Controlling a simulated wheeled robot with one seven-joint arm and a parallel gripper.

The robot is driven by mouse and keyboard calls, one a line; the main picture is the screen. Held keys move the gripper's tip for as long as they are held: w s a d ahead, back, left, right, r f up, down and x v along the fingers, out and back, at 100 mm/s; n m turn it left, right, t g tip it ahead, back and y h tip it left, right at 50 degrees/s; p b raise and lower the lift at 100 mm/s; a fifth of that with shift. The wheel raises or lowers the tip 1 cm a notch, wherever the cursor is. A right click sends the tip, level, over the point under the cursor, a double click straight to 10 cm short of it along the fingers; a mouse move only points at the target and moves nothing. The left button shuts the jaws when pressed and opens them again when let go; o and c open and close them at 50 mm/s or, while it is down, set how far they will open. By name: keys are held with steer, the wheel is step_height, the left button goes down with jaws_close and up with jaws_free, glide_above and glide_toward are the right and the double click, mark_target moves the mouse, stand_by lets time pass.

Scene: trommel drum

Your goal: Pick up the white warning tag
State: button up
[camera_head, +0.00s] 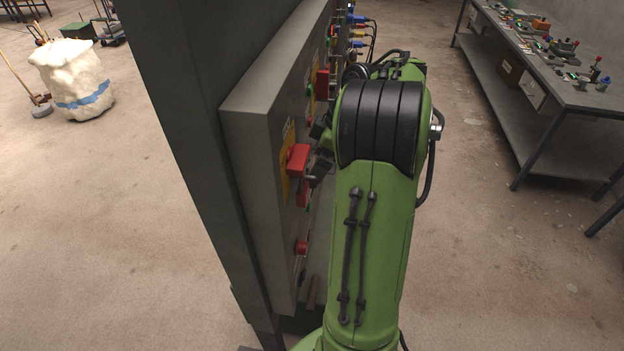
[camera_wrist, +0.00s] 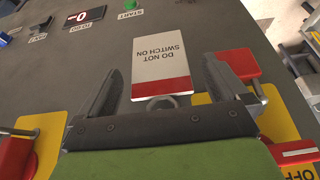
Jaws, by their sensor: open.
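The white warning tag (camera_wrist: 160,62) shows in the wrist view. It is a white card with a red band along its lower edge and the upside-down words "DO NOT SWITCH ON". It lies against the grey panel face, with a round metal piece at its red end. My gripper (camera_wrist: 160,68) is open, one finger left of the tag and one right, with gaps on both sides. Whether the fingers are level with the tag in depth I cannot tell.
A red switch block (camera_wrist: 241,65) on yellow is close beside the right finger. Another yellow plate (camera_wrist: 40,130) is at lower left, and a display (camera_wrist: 84,17) is above. In the head view the grey panel (camera_head: 253,150) stands left of my arm; a workbench (camera_head: 540,80) is at right.

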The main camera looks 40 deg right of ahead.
steer(key=shift+x, duration=0.85)
steer(key=shift+r, duration=0.25)
steer(key=c, duration=0.3)
steer(key=shift+w, duration=0.15)
steer(key=c, duration=0.7)
steer(key=shift+o, duration=0.2)
steer(key=s+d+p, duration=0.1)
steer(key=s+d, duration=1)
steer(key=s, duration=0.3)
steer(key=shift+s+r+p, duration=0.2)
steer(key=shift+r+p, duration=0.1)
steer(key=shift+p, duration=0.1)
steer(key=shift+r+p, duration=0.45)
steer(key=shift+s+d+p, duration=0.6)
steer(key=shift+s+d, duration=0.1)
steer(key=shift+s, duration=0.2)
steer(key=shift+s+d+p, duration=0.55)
steer(key=shift+s+d, duration=0.15)
steer(key=shift+s, duration=0.15)
